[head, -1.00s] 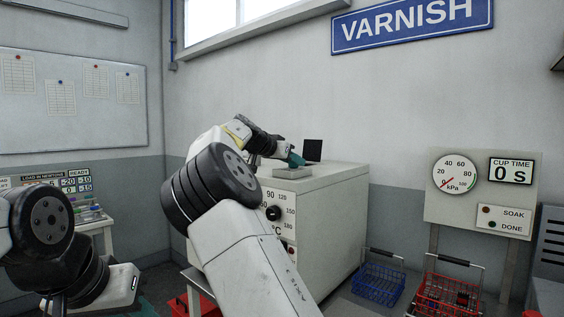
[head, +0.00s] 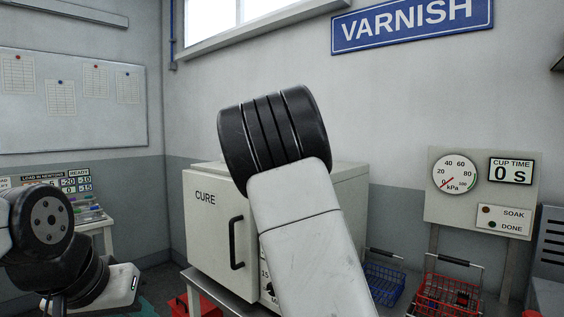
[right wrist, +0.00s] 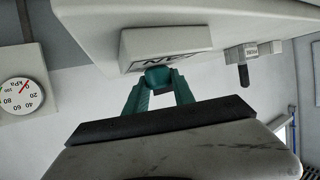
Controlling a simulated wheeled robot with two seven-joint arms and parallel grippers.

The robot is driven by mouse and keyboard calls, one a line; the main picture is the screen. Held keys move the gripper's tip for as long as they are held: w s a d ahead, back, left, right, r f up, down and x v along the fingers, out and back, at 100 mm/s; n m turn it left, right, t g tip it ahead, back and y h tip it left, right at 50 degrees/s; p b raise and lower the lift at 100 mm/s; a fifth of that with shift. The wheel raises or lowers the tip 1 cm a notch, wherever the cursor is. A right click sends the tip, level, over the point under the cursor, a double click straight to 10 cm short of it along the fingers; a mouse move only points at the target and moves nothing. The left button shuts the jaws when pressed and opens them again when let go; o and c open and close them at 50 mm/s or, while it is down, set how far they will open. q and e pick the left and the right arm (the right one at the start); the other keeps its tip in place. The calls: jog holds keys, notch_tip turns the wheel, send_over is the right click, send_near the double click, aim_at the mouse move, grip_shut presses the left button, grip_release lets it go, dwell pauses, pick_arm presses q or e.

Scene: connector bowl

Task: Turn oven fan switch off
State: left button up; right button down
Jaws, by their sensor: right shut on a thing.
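The oven, a pale cabinet marked CURE (head: 205,215), stands in the middle of the head view, partly behind my right arm. In the right wrist view a pale switch box (right wrist: 205,32) with a dark, partly hidden label is attached to a pale surface at the top. My right gripper (right wrist: 158,77) has teal fingers closed together at this box, shut on what seems to be the fan switch. The fingertips cover the switch, so its position cannot be seen. In the head view my arm hides the right gripper. My left arm shows at lower left, its fingers not clearly visible.
The oven door has a black handle (head: 237,243). A grey bracket with a black lever (right wrist: 243,70) is beside the switch box. A gauge board (head: 480,190), a blue basket (head: 382,285) and a red basket (head: 445,295) are at right.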

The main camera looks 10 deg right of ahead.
jog(key=shift+n+t+y, duration=0.4)
jog(key=shift+n+y, duration=0.6)
jog(key=shift+y, duration=0.1)
jog(key=shift+d+y, duration=0.1)
jog(key=shift+y, duration=0.2)
jog(key=shift+d+n+y, duration=0.2)
jog(key=shift+n+y, duration=1.2)
jog(key=shift+y, duration=0.1)
jog(key=shift+n+y, duration=0.4)
jog(key=shift+a+f+n+g+y, duration=0.1)
jog(key=shift+n+g+y, duration=0.15)
jog(key=shift+n+y, duration=0.9)
jog(key=shift+a+n+g+y, duration=0.1)
jog(key=shift+n+g+y, duration=0.15)
jog(key=shift+n+y, duration=0.9)
jog(key=shift+n+g+y, duration=0.7)
jog(key=shift+n+y, duration=0.4)
jog(key=shift+y, duration=0.2)
jog(key=shift+a, duration=0.1)
jog(key=c, duration=1.1)
grip_release()
jog(key=shift+o, duration=0.2)
